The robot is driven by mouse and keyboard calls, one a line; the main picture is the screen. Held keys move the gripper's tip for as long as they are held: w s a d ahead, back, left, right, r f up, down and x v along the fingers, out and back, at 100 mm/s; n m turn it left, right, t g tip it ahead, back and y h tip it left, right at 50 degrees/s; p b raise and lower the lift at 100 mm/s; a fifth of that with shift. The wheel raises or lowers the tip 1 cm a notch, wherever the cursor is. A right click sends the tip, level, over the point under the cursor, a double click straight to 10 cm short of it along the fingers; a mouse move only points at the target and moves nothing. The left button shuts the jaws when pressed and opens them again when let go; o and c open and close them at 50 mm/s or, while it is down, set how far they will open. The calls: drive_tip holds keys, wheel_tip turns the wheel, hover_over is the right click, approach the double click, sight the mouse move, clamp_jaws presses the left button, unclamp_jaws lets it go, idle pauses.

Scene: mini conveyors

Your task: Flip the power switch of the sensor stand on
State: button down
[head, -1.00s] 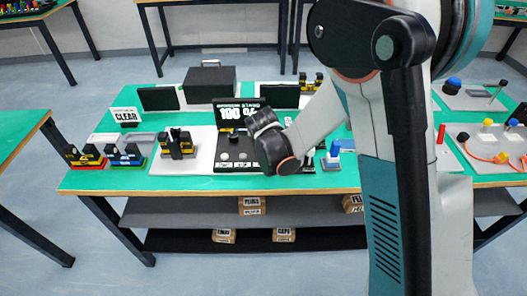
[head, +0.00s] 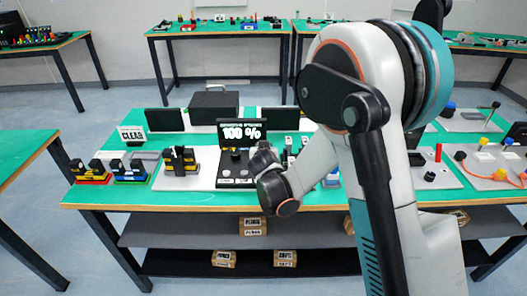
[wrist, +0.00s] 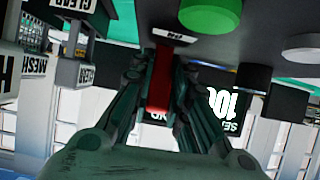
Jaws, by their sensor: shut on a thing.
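The sensor stand (head: 236,182) is a dark panel with pale round buttons along its front, standing mid-table in the head view. Its black display (head: 242,133) reads "100 %" in white. In the wrist view the panel (wrist: 280,14) spans the top, with a green button (wrist: 210,14) and a small white label. A red switch lever (wrist: 160,80) lies between the fingers of my gripper (wrist: 163,100), which is shut on it. In the head view my wrist covers the panel's right side and hides the fingertips and the switch.
A black block with yellow parts (head: 180,160) stands left of the stand. A black case (head: 214,105) and dark screens (head: 163,120) stand behind. A "CLEAR" sign (head: 132,134) is at the left. In the wrist view a black knob (wrist: 253,78) is close beside the fingers.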

drive_tip(key=c, duration=1.5)
unclamp_jaws()
drive_tip(key=shift+s, duration=0.1)
drive_tip(key=v, duration=1.2)
